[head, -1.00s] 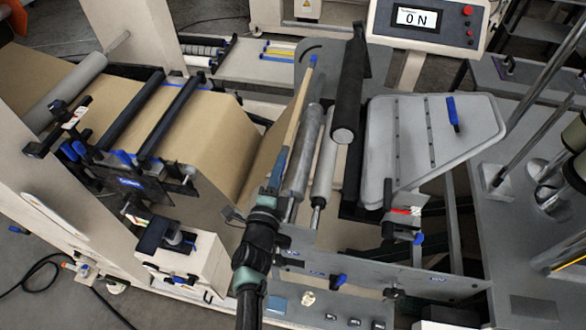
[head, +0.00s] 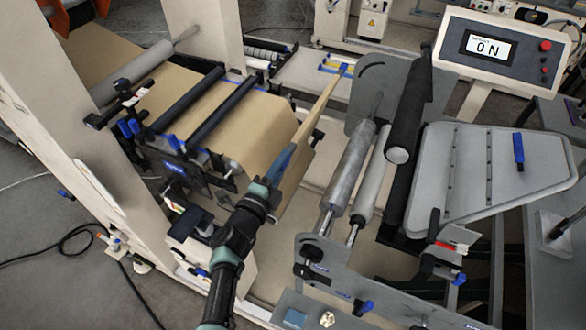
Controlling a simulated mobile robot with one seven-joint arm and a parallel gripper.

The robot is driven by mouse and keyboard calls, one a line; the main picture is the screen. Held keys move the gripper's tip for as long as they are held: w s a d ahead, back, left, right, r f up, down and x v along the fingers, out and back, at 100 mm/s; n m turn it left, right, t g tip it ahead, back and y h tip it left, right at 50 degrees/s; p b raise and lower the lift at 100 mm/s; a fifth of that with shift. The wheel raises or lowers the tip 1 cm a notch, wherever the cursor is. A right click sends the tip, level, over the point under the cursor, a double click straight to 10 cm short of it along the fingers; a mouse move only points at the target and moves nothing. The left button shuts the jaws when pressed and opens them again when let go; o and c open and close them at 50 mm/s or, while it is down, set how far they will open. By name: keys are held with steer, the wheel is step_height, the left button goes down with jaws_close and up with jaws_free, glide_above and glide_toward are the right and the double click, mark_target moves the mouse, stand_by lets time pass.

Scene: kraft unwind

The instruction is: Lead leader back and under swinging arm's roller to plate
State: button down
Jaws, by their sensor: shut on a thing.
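The brown kraft leader (head: 262,130) comes over two black rollers at left and hangs down in a curved sheet. My gripper (head: 284,158) is shut on the leader's free end, at its near side. A narrow tan strip with a blue tip (head: 344,69) runs up and away from the gripper. Two grey rollers (head: 350,172) stand right of the leader, with a gap between. A black roller (head: 412,110) with a pale end face is above and right of them; I cannot tell which is the swinging arm's roller. A grey plate (head: 475,175) lies at right.
A cream machine frame (head: 75,130) stands at left, with blue-handled clamps (head: 130,128) by the web. A grey side wall (head: 350,285) with knobs is in front. Open space lies below the leader, left of the grey rollers.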

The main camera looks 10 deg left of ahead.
steer(key=shift+a, duration=0.15)
steer(key=w+a+b, duration=0.4)
steer(key=a+b, duration=0.8)
steer(key=a, duration=0.1)
steer(key=shift+a, duration=0.35)
stand_by(0.4)
step_height(320, 180, down, 9)
steer(key=b, duration=0.9)
step_height(320, 180, down, 22)
steer(key=b, duration=2.2)
